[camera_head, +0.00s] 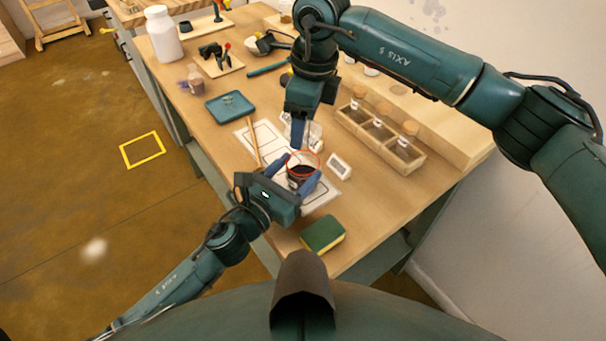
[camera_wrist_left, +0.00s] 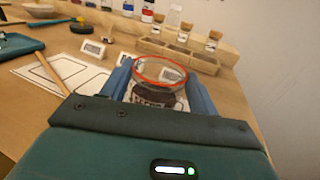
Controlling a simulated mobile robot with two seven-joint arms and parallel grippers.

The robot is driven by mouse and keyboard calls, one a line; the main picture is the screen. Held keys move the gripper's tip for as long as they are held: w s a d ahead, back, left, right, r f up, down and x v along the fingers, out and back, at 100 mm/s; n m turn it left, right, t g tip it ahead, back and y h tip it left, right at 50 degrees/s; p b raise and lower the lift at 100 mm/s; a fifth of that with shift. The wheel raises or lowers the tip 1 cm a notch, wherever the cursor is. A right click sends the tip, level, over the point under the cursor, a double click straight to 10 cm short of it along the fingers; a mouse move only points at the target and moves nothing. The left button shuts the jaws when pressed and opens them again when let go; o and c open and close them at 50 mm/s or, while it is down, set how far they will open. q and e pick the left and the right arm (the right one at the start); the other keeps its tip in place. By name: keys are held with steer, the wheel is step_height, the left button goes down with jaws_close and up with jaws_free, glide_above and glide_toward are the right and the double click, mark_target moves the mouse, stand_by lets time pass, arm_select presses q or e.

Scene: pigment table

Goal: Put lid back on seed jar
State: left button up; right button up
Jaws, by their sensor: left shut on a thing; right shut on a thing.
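The seed jar (camera_head: 301,171) is clear glass with an orange-red ring at its top and dark contents. It also shows in the left wrist view (camera_wrist_left: 157,94), upright between my blue fingers. My left gripper (camera_head: 292,176) is shut on the jar, one finger on each side. My right gripper (camera_head: 298,145) comes down from above, just behind the jar in the head view. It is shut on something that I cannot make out. It does not show in the left wrist view. I cannot clearly make out a separate lid.
A white printed mat (camera_head: 263,137) with a wooden stick lies under and behind the jar. A white card (camera_head: 338,166) and a wooden compartment rack (camera_head: 366,128) with corked jars stand to the right. A green-yellow sponge (camera_head: 322,235) lies in front. A blue tray (camera_head: 230,107) lies back left.

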glide_above(304, 153)
steer(key=s, duration=0.3)
steer(key=shift+w+f, duration=0.1)
steer(key=shift+f, duration=2.4)
steer(key=shift+f, duration=0.85)
steer(key=shift+f, duration=0.5)
steer(key=shift+d+f, duration=0.1)
steer(key=shift+f, duration=0.4)
steer(key=shift+c, duration=0.5)
steer(key=shift+r, duration=0.15)
steer(key=shift+r, duration=0.2)
steer(key=shift+r, duration=0.45)
